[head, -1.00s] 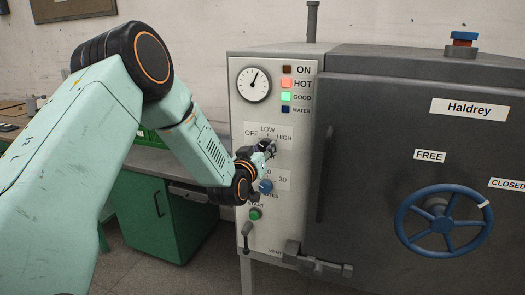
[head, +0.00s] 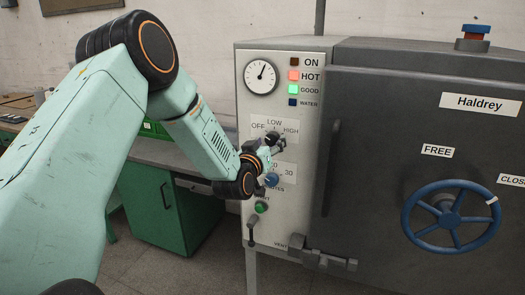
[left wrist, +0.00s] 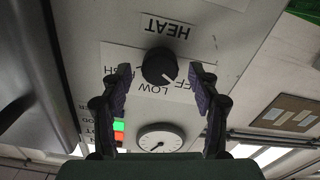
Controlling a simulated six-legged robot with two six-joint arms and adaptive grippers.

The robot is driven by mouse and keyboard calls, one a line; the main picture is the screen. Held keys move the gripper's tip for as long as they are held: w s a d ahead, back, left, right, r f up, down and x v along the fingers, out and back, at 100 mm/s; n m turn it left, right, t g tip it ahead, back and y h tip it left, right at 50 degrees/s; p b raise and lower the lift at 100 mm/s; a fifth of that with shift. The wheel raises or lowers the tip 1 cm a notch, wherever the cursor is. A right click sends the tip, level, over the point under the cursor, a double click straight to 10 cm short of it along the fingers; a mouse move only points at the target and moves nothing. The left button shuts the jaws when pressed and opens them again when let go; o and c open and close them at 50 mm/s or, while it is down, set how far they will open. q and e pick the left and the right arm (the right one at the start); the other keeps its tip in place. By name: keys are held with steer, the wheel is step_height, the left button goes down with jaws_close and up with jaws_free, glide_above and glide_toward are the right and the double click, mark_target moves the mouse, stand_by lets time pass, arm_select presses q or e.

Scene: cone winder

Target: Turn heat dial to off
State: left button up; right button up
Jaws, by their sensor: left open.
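The heat dial (left wrist: 159,65) is a round black knob on the pale control panel (head: 284,90), with the labels OFF, LOW and HIGH around it. In the left wrist view, which is upside down, its white mark points between LOW and OFF. My left gripper (left wrist: 159,82) is open, with one dark finger on each side of the dial and a visible gap to it. In the head view the left gripper (head: 277,146) is at the panel and partly covers the dial (head: 271,137). My right gripper is not in view.
Below the heat dial are a blue dial (head: 271,180), a green button (head: 261,207) and a small lever (head: 251,231). A gauge (head: 261,76) and indicator lamps are above. To the right is the dark door with a long handle (head: 331,168) and blue handwheel (head: 451,216).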

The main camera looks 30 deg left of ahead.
arm_select(q)
steer(key=v, duration=1.1)
steer(key=shift+s, duration=0.2)
steer(key=shift+w+f, duration=0.1)
steer(key=s+d+f+m+g+h+b, duration=0.1)
steer(key=s+d+f+g+h+b, duration=0.15)
steer(key=s+d+f+g, duration=0.75)
steer(key=s+d+f+m+h+b, duration=0.1)
steer(key=s+d+f+h+b, duration=0.15)
steer(key=f, duration=1.45)
steer(key=s+d+f+m+g+b, duration=0.1)
steer(key=s+f+g+b, duration=0.2)
steer(key=s+f, duration=0.6)
steer(key=s+d+f+m+g+b, duration=0.1)
steer(key=s+f+g+b, duration=0.3)
steer(key=s+f, duration=0.6)
steer(key=s+d+b, duration=0.1)
steer(key=s, duration=0.4)
steer(key=shift+f+m+y, duration=0.2)
steer(key=shift+m+y, duration=0.1)
steer(key=shift+m, duration=0.1)
